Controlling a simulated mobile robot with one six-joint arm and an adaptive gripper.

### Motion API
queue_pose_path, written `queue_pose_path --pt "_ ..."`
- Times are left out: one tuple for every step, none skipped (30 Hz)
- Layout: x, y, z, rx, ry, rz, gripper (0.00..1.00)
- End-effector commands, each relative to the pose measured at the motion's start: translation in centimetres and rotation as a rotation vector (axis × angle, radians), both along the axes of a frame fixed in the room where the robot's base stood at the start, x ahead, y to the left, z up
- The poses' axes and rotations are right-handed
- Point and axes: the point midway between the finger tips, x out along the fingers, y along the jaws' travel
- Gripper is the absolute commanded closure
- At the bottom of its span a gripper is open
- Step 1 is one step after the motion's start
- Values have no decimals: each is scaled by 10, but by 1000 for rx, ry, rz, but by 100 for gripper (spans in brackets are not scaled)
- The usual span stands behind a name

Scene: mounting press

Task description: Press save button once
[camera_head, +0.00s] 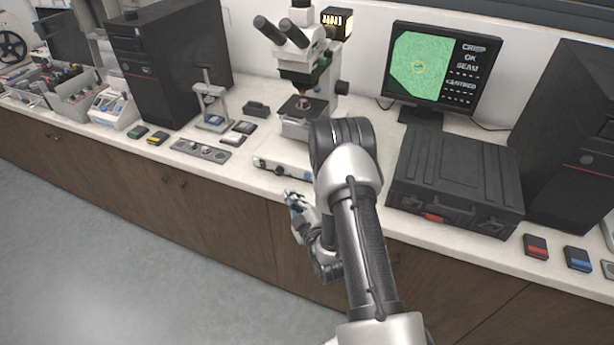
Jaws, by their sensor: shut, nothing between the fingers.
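A slim white control box (280,167) lies on the worktop in front of the microscope, with a green mark at its left end and a dark round button near its middle. Its right end is hidden behind my arm. No lettering is readable, so I cannot tell which control is the save button. My gripper (290,197) is shut and empty, at the counter's front edge, just below the control box in the picture. It appears apart from the box.
A microscope (302,75) stands behind the control box. A monitor (443,68) shows a green image with text. A black case (455,180) lies right of my arm. A grey control strip (200,151) lies to the left. The floor in front is clear.

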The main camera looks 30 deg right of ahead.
Motion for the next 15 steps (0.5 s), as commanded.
queue_pose_path --pt "5 -7 1 -1 -4 -2 100" --pt "8 -11 1 -1 -3 -3 100" --pt "11 -16 1 0 -3 -3 100" --pt "14 -19 1 -1 -3 -3 100" --pt "17 -22 1 0 -3 -1 100" --pt "20 -26 1 -1 -3 -1 100" --pt "22 -29 0 -2 -4 -2 100" --pt "24 -31 -1 -2 -4 -2 100" --pt "27 -34 -1 -1 -3 -1 100" --pt "29 -36 -1 -1 -3 0 100" --pt "30 -38 -1 0 -3 0 100" --pt "32 -40 -1 0 -2 1 100" --pt "33 -41 -1 0 -1 1 100" --pt "34 -43 -1 0 -1 1 100" --pt "35 -44 -1 0 -1 1 100"
